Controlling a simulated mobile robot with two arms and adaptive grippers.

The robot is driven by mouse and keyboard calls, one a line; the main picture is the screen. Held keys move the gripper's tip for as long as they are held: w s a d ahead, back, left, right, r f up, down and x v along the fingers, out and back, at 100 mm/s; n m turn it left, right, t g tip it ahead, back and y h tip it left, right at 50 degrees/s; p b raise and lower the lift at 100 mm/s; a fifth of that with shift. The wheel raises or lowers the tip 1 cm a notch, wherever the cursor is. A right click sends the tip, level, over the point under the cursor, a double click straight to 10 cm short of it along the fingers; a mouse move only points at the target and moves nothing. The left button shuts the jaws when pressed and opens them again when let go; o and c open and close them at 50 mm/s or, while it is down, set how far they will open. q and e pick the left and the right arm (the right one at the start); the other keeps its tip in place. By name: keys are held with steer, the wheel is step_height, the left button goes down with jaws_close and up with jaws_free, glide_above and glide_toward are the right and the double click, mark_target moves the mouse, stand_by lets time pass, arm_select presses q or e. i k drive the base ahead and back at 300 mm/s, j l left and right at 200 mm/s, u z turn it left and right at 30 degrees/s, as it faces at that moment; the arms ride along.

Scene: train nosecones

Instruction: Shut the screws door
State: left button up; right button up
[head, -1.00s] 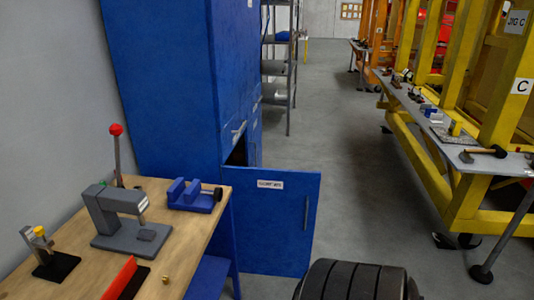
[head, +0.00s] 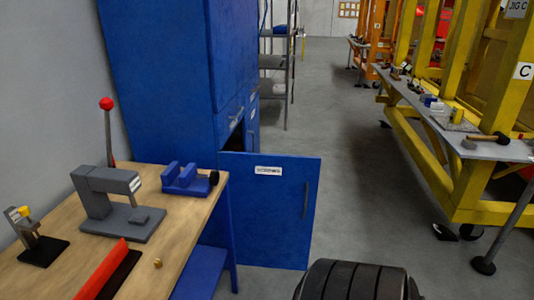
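The screws door (head: 268,215) is a blue cabinet door with a white label (head: 268,171) and a vertical handle (head: 306,200) near its right edge. It stands swung open from the blue cabinet (head: 165,80), its face toward me. A dark opening of the cabinet shows above the door's left part. Neither gripper is in view. A dark ribbed cylindrical part, probably mine, is at the bottom edge, in front of the door's lower right.
A wooden workbench (head: 60,268) at left holds a grey press (head: 112,200), a blue vise (head: 186,180) and a red-edged tool (head: 101,272). Yellow jig frames (head: 460,185) with a tool shelf stand right. The grey floor (head: 370,200) between door and jig is clear.

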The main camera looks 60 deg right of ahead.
mark_target(273, 197)
steer(key=z, duration=0.4)
steer(key=j+z, duration=0.1)
steer(key=z, duration=0.25)
steer(key=j+z, duration=0.1)
steer(key=z, duration=0.65)
